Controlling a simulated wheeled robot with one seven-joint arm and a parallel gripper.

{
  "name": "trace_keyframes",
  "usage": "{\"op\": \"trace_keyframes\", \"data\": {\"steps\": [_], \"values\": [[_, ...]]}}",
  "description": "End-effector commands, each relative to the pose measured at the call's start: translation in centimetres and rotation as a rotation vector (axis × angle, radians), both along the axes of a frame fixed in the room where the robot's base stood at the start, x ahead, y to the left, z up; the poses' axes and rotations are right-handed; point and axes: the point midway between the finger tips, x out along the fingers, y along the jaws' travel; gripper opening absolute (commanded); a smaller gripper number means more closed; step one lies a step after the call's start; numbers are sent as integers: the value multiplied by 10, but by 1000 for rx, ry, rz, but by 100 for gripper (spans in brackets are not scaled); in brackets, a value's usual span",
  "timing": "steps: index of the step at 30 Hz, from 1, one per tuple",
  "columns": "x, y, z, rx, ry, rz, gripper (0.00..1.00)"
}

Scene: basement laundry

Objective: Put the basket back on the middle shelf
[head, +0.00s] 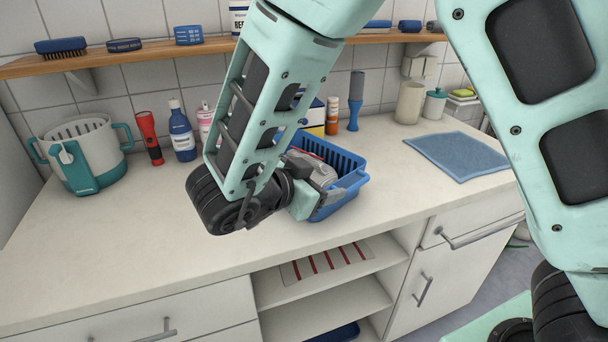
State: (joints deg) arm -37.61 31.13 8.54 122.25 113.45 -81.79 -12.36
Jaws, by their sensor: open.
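A blue slotted basket (345,160) stands on the white counter, in the middle of the view. My arm hides its left side and part of its front. My gripper (330,199) is open at the basket's near side, close to its front wall. I cannot tell whether the jaws touch it or straddle its rim. Below the counter is an open shelf unit. Its upper visible shelf (375,265) bears a flat cloth or mat with red stripes (325,263). The shelf below it (325,312) looks empty where I see it. A blue thing (337,333) shows lower down, mostly cut off.
On the counter (130,240) stand a white-and-teal bucket (85,150), a red flashlight (149,138), a blue bottle (181,132) and a blue-handled brush (355,101) behind the basket. A blue towel (462,155) lies to the right. The counter's front left is clear. A wall shelf (130,58) runs above.

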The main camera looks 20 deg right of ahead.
Motion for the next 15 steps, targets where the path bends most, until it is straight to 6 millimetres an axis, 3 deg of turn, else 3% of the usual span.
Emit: {"op": "trace_keyframes", "data": {"steps": [9,15], "values": [[26,-52,-23,-1,1,-1,65],[32,-63,-29,0,0,2,65]]}}
